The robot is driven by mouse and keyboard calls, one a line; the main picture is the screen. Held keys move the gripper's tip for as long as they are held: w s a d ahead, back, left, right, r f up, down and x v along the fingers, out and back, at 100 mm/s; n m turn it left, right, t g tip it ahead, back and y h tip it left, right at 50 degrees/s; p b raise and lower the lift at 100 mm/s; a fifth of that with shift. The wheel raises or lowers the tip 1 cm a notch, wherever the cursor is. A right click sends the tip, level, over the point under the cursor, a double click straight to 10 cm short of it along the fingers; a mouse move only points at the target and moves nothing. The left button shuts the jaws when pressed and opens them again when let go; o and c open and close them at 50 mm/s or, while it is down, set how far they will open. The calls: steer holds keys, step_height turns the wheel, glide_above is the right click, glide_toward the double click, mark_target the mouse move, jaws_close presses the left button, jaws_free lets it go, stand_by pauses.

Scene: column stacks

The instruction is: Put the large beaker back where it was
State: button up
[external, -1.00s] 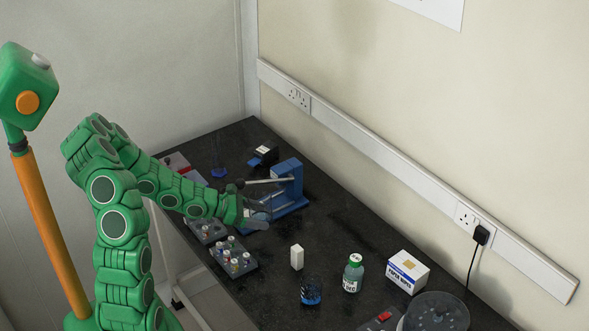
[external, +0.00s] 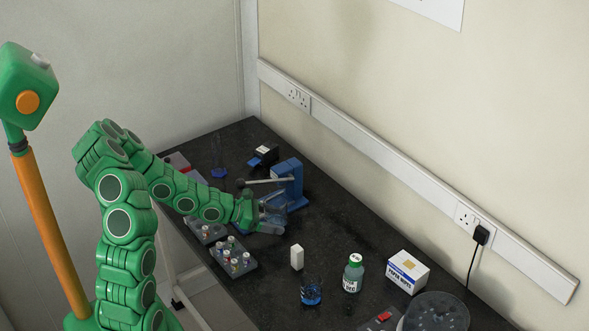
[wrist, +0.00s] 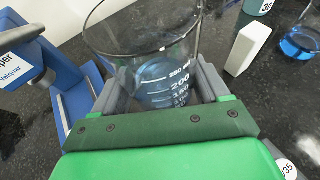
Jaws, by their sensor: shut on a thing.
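The large beaker is clear glass with white graduation marks and blue liquid in its lower part. It fills the top middle of the wrist view (wrist: 145,35), with its wide rim toward the camera. My gripper (wrist: 160,88) is shut on it, one grey finger on each side of the glass. In the external view my gripper (external: 272,214) is low over the bench, just in front of the blue press (external: 290,182). The beaker shows only faintly there, partly hidden by the fingers. I cannot tell whether its base touches the bench.
Tube racks (external: 236,262) lie near the front edge. A measuring cylinder (external: 217,160) stands behind.

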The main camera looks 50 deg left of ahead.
mark_target(306, 237)
steer(key=shift+s+f+x, duration=0.1)
steer(key=shift+f+x, duration=0.05)
steer(key=shift+x, duration=1.45)
steer(key=shift+s+f+x, duration=0.1)
steer(key=shift+x, duration=1.5)
steer(key=shift+f+x, duration=0.15)
steer(key=shift+x, duration=2.35)
steer(key=shift+f, duration=0.1)
steer(key=shift+a+f, duration=0.1)
steer(key=shift+f, duration=0.1)
steer(key=o, duration=1.2)
steer(key=shift+s, duration=0.1)
